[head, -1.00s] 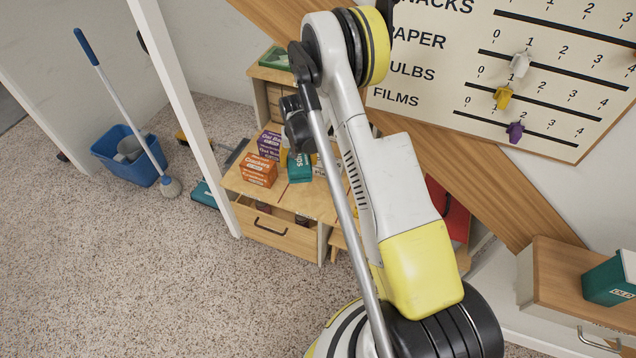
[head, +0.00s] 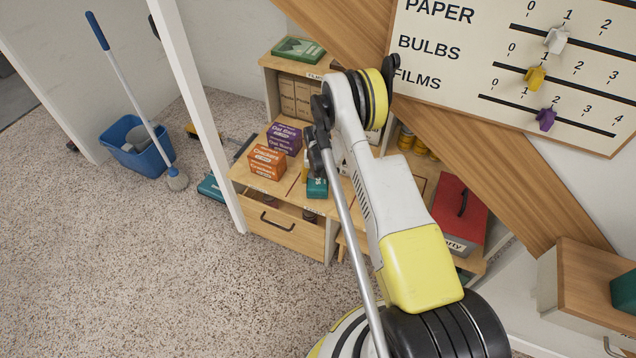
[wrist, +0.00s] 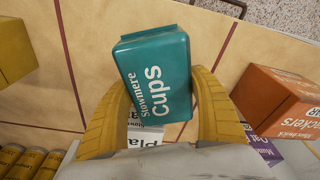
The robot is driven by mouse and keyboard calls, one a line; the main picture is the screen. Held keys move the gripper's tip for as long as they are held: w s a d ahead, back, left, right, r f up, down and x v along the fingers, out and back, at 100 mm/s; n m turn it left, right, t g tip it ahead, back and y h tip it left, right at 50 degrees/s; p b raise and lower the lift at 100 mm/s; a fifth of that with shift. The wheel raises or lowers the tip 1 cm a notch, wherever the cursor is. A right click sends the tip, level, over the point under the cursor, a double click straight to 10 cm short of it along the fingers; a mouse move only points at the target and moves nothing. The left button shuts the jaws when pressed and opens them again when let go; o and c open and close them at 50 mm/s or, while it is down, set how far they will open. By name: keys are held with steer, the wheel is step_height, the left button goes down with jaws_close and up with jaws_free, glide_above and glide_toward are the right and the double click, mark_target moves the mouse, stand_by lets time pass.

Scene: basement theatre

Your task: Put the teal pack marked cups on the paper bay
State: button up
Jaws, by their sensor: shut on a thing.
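The teal pack marked cups (wrist: 155,75) sits between the two yellow fingers of my gripper (wrist: 160,88) in the wrist view, over a wooden top divided by thin red lines. The fingers are shut on its sides. In the head view the teal pack (head: 317,188) shows partly behind my arm, near the front edge of the wooden top (head: 262,186). I cannot tell whether it touches the wood. A white pack (wrist: 145,135), partly hidden, is below it in the wrist view. No paper bay label is readable on the top.
Orange crackers boxes (head: 267,162) and purple oat bar boxes (head: 284,138) stand left of the teal pack. A red case (head: 459,215) and yellow tins (head: 420,142) are at the right. A white post (head: 208,110) stands left of the unit. A wall board (head: 500,60) hangs behind.

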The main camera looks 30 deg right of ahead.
mark_target(318, 180)
steer(key=shift+f, duration=0.3)
steer(key=o, duration=1.3)
steer(key=r+p, duration=0.1)
steer(key=r, duration=0.3)
steer(key=s+r+p, duration=0.1)
steer(key=r+p, duration=0.1)
steer(key=r, duration=0.2)
steer(key=a+r+p, duration=0.1)
steer(key=r, duration=0.3)
steer(key=shift+s+p, duration=0.3)
steer(key=shift+p, duration=0.05)
